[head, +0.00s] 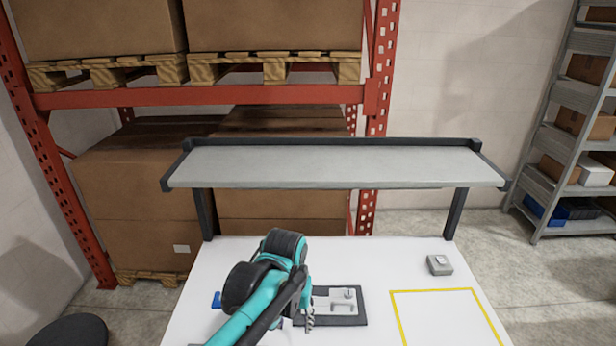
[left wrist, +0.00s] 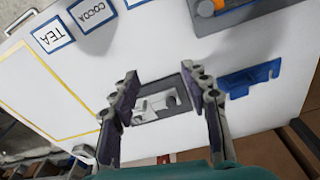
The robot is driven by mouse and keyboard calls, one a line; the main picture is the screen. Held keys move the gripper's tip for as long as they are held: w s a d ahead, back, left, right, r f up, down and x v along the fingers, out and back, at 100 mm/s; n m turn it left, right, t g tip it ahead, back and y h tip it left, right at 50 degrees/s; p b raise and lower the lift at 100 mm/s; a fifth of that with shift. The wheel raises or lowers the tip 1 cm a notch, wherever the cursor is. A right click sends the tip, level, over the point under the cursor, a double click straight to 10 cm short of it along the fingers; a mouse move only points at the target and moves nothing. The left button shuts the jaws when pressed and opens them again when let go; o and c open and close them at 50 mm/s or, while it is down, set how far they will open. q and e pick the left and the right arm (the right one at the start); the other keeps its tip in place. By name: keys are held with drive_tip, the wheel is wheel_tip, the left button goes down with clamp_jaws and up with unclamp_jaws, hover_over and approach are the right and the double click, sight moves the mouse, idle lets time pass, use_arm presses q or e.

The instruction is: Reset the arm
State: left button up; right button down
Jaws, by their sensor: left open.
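My left arm reaches in from the bottom of the head view, teal and black. Its gripper (head: 308,312) is partly hidden by the arm there, beside a dark plate with a grey metal fixture (head: 343,299). In the left wrist view the two fingers of the left gripper (left wrist: 160,80) stand wide apart with nothing between them. The plate with the fixture (left wrist: 165,104) lies beyond them on the white table (left wrist: 75,100). My right gripper is in neither view.
A grey raised shelf (head: 330,165) spans the table's back. A yellow outlined area (head: 445,291) is empty at the right, with a small grey box (head: 439,265) behind it. A blue piece (left wrist: 250,78) lies near the plate.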

use_arm(q)
drive_tip(key=s+a+f+n+t+b, duration=0.1)
drive_tip(key=s+a+f+t, duration=0.1)
drive_tip(key=s+a, duration=0.3)
drive_tip(key=s+a+f+n+t+b, duration=0.1)
drive_tip(key=s+a+t, duration=0.3)
drive_tip(key=a, duration=0.5)
drive_tip(key=shift+s+a+f+b, duration=0.25)
drive_tip(key=shift+s+f+b, duration=0.35)
drive_tip(key=shift+s+b, duration=0.3)
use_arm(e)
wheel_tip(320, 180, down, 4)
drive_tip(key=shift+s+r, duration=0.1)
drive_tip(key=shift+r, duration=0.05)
use_arm(q)
drive_tip(key=shift+d, duration=0.1)
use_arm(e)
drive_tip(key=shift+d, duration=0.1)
